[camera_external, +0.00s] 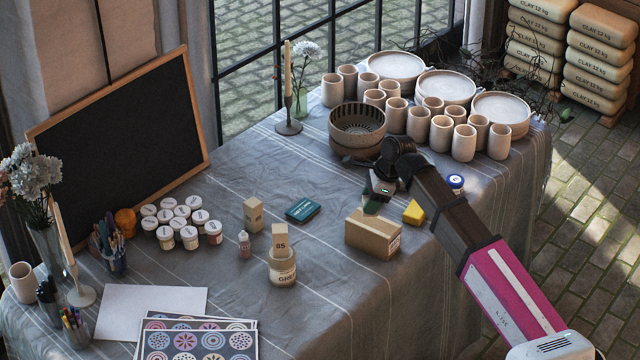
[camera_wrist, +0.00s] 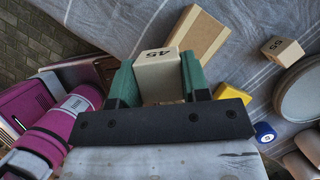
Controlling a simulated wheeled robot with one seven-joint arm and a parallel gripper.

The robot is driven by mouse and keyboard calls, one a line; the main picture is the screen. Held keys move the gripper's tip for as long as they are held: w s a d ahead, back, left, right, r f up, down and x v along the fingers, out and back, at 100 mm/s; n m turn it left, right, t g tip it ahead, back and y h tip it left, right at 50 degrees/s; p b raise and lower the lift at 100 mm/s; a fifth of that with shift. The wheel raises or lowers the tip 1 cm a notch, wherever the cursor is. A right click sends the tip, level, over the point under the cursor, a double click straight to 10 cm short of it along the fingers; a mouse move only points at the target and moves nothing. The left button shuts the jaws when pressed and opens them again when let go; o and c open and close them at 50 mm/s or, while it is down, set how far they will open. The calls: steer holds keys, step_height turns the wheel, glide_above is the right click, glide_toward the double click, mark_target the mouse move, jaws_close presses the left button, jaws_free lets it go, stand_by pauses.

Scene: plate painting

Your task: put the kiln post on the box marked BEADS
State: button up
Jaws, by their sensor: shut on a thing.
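A pale tan block with dark digits, which I take as the kiln post (camera_wrist: 158,75), is clasped between the green fingers of my gripper (camera_wrist: 158,80) in the wrist view. In the external view my gripper (camera_external: 374,202) hangs just behind a long cardboard box (camera_external: 366,236), and the held block is hidden. The box shows in the wrist view (camera_wrist: 200,36) ahead of the fingers, apart from the block. A label on its end is too small to read; I cannot confirm BEADS. Its top is bare.
Another numbered block (camera_wrist: 283,48) stands beside a round bowl (camera_wrist: 299,95). A teal tin (camera_external: 302,210) and a jar topped by a block (camera_external: 280,236) stand left of the box.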

steer(key=w, duration=0.1)
steer(key=w+d+f, duration=0.1)
steer(key=w+f, duration=0.1)
steer(key=shift+w+d+f, duration=0.1)
steer(key=shift+d, duration=0.25)
steer(key=shift+f, duration=1.95)
steer(key=shift+f, duration=0.15)
steer(key=o, duration=1)
steer(key=v, duration=1.2)
